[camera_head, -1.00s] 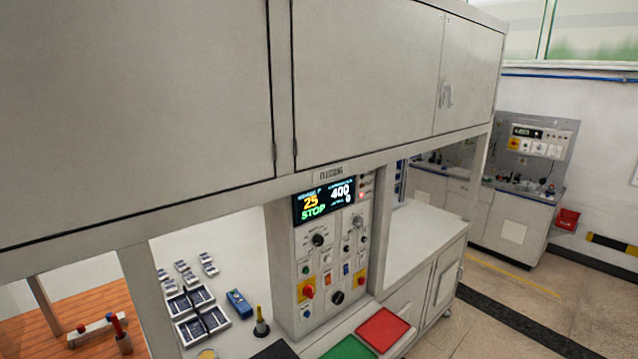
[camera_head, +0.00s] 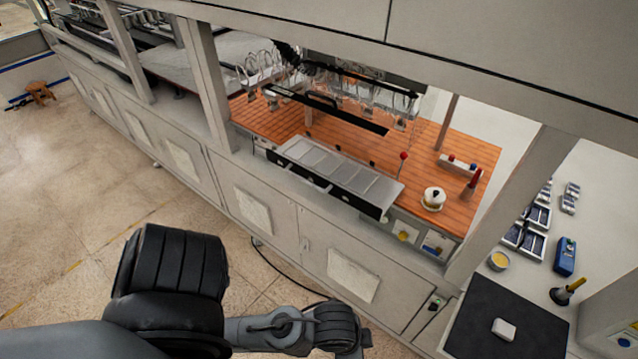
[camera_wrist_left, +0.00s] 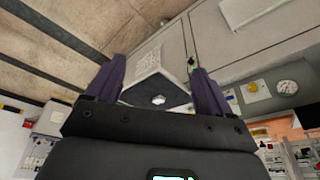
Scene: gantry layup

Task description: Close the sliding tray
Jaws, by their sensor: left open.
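The sliding tray (camera_head: 338,172) shows in the head view at the front edge of the orange worktop. It is a long silver tray with shallow sections and a black front, and it sticks out toward the aisle. My left arm comes in low in the head view and ends near the bottom edge, well in front of the cabinets and apart from the tray. In the left wrist view my left gripper (camera_wrist_left: 157,78) has its two dark fingers spread, with nothing held between them. My right gripper is in neither view.
The orange worktop (camera_head: 415,165) holds a white round pot (camera_head: 433,198) and a red-knobbed lever (camera_head: 402,170). A rack with clear hanging parts (camera_head: 365,95) stands behind the tray. White cabinets (camera_head: 270,215) run below.

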